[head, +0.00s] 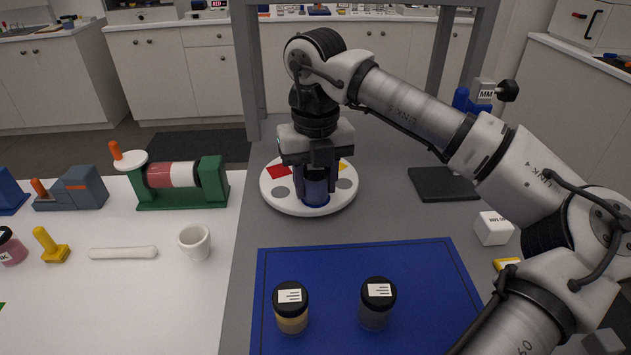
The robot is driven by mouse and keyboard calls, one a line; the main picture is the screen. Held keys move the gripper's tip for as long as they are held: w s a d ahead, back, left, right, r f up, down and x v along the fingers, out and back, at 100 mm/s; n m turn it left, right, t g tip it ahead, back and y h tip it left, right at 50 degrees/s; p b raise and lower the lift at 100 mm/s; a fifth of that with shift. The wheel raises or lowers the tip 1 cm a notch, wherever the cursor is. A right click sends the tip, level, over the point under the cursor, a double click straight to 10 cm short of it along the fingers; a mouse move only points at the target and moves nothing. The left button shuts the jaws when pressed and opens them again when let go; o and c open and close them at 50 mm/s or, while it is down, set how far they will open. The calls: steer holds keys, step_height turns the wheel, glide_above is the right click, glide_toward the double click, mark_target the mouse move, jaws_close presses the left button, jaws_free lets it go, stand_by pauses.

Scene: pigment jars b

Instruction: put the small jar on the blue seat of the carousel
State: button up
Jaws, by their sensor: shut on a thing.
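The carousel (291,207) is a white round disc with red, yellow and grey patches on top. My gripper (316,186) points straight down over its front part and is shut on a small jar (316,190), which looks bluish between the fingers. The jar looks upright; its lid is hidden by the gripper. A blue edge of the blue seat (317,204) shows just under the jar. I cannot tell whether the jar's base touches the seat or hangs slightly above it.
Two black-lidded jars, one yellowish (291,310) and one dark (376,306), stand on a blue mat (420,265). A green-framed roller device (180,185) and a white cup (194,243) stand left. A dark pad (443,185) and a white cube (493,229) lie right.

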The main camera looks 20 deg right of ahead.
steer(key=shift+f, duration=0.3)
steer(key=o, duration=1)
steer(key=shift+r, duration=0.1)
steer(key=shift+c, duration=0.2)
steer(key=shift+r, duration=0.15)
step_height(320, 180, up, 12)
steer(key=shift+r, duration=0.1)
